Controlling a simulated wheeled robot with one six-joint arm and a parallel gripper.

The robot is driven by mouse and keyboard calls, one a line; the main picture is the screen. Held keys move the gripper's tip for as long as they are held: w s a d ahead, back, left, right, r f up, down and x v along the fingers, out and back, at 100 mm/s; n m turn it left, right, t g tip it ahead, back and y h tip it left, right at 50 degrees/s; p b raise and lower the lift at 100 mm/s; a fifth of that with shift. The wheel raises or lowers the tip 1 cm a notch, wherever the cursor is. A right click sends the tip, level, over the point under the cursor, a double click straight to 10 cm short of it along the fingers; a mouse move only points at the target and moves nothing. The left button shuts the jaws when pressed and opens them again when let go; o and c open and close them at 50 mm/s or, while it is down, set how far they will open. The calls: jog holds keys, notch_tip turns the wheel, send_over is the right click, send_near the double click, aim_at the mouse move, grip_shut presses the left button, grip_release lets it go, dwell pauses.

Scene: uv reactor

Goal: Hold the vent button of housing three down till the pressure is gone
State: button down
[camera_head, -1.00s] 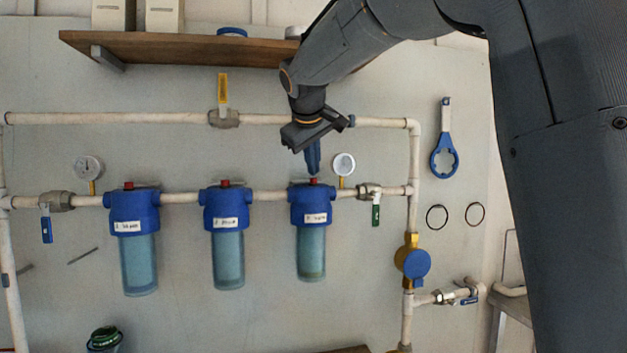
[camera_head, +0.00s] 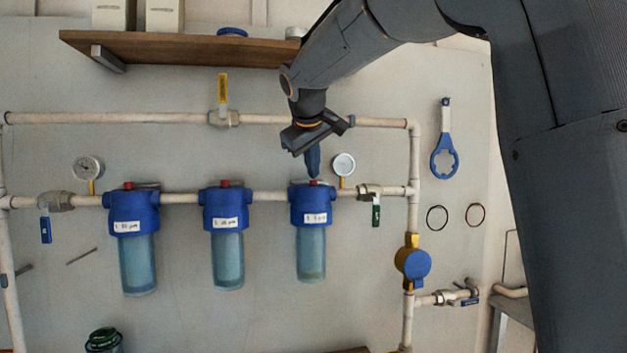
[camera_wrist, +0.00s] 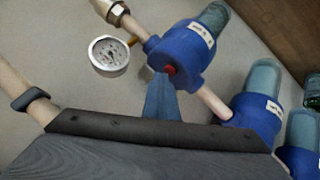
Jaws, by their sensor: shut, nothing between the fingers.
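Housing three (camera_head: 311,205) is the rightmost of the blue-headed filter housings with clear bowls. Its red vent button (camera_head: 313,182) sits on top of the head. My gripper (camera_head: 313,174) is shut and empty, pointing down with its fingertips right at the button. In the wrist view the shut fingertips (camera_wrist: 164,78) overlap the edge of the red button (camera_wrist: 170,69) on the blue head (camera_wrist: 182,55). I cannot tell whether the button is pressed in. A round white gauge (camera_wrist: 108,55) stands beside this housing, also in the head view (camera_head: 344,164); its reading is too small to tell.
Two similar housings (camera_head: 226,210) (camera_head: 133,213) stand to the left on the same pipe. A green-handled valve (camera_head: 376,212) is just right of the gauge. An upper pipe (camera_head: 160,118) and a wooden shelf (camera_head: 180,48) run above. A blue wrench (camera_head: 445,155) hangs at right.

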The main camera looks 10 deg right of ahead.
dwell(0.6)
jog(key=shift+r+p, duration=0.85)
jog(key=shift+r, duration=0.05)
notch_tip(320, 180, up, 5)
jog(key=p, duration=0.4)
jog(key=shift+p, duration=0.3)
